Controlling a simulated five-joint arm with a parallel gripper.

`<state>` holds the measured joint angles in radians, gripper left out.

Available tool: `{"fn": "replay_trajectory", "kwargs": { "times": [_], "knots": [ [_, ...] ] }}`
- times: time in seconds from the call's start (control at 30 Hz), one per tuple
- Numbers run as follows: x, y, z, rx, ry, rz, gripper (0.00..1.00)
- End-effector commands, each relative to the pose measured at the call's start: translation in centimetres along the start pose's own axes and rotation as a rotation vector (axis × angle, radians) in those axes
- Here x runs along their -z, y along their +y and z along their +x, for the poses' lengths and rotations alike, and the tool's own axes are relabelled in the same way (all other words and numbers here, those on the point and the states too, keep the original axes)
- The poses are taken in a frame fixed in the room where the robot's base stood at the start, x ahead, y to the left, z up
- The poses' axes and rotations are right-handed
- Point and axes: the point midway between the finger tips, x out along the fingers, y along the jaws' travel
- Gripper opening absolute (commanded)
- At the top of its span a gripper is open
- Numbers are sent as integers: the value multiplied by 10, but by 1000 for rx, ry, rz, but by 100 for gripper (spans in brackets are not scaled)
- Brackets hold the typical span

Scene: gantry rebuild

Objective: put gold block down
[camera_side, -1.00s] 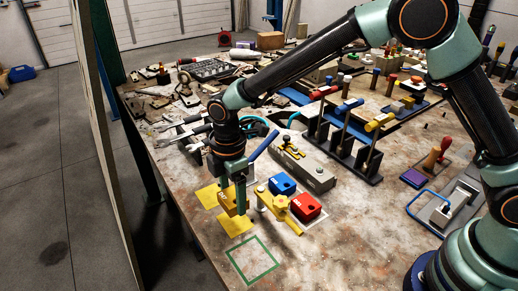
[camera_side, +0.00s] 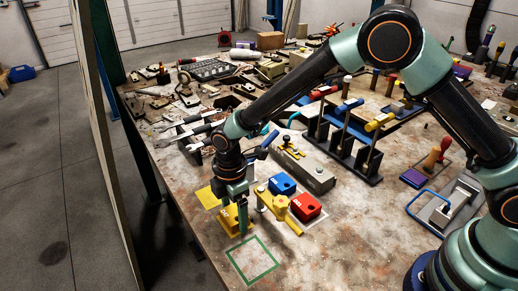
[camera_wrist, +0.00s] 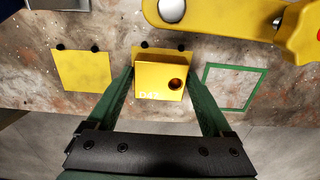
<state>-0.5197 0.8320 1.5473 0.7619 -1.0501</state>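The gold block (camera_wrist: 160,80), marked "D42" with a dark round hole, is between the two green fingers of my gripper (camera_wrist: 160,85) in the wrist view. The fingers press close on its left and right sides, so my gripper looks shut on it. The block is over the middle yellow square (camera_wrist: 138,51), whose far edge shows behind it. In the side view the gold block (camera_side: 231,221) is low at the same square, under my gripper (camera_side: 239,215). Whether its underside touches the square cannot be told.
A bare yellow square (camera_wrist: 82,70) lies to the left and a green outlined square (camera_wrist: 232,86) to the right. A yellow clamp arm (camera_side: 282,209), a red block (camera_side: 306,207) and a blue block (camera_side: 282,184) stand close by. The table edge is near.

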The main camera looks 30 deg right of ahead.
Motion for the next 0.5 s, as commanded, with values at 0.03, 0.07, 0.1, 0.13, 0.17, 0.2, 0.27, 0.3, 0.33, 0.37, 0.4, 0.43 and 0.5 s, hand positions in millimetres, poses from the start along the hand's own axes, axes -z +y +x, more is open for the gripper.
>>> {"fn": "replay_trajectory", "kwargs": {
  "times": [0.03, 0.07, 0.1, 0.13, 0.17, 0.2, 0.27, 0.3, 0.33, 0.37, 0.4, 0.43, 0.5],
  "knots": [
    [0, 0, 0, 0, 0, 0, 100],
    [0, 0, 0, 0, 0, 0, 100],
    [0, 0, 0, 0, 0, 0, 100],
    [0, 0, 0, 0, 0, 0, 100],
    [0, 0, 0, 0, 0, 0, 100],
    [0, 0, 0, 0, 0, 0, 100],
    [0, 0, -1, 0, 0, 0, 100],
    [0, 0, -2, 0, 0, 0, 100],
    [0, 0, -4, -1, 0, 0, 100],
    [0, 0, -6, -1, 1, 0, 100],
    [0, 1, -11, -2, 1, 0, 100],
    [0, 1, -15, -3, 2, 0, 100],
    [0, 1, -26, -4, 2, 0, 100]
  ]
}}
